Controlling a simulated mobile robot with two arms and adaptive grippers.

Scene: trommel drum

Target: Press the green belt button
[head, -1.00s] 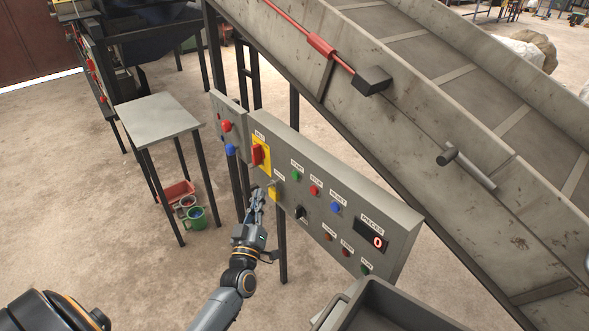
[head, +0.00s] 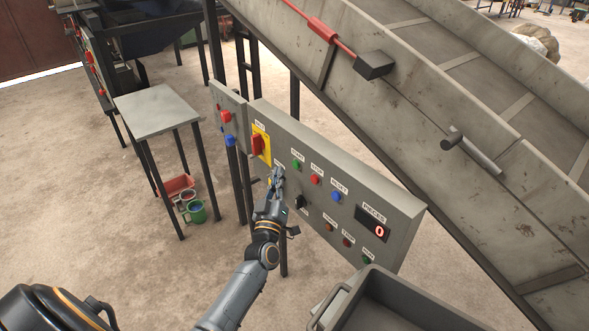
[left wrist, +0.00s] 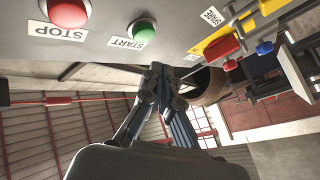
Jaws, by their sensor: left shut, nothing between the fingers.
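The green belt button (head: 297,165), under a START label, sits on the grey control panel (head: 400,200). It also shows in the left wrist view (left wrist: 143,31), at the top, with its label beside it. My left gripper (head: 277,172) is shut and empty, just left of and a little below the green button in the head view. In the left wrist view its closed fingertips (left wrist: 158,68) point up toward the panel, just below the green button. I cannot tell whether they touch the panel. My right gripper is not in view.
A red STOP button (head: 315,180) and a blue RESET button (head: 336,197) sit right of the green one. A red switch on a yellow plate (head: 261,158) is to the left. A grey bin (head: 420,300) stands below the panel, and the conveyor (head: 440,100) rises behind.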

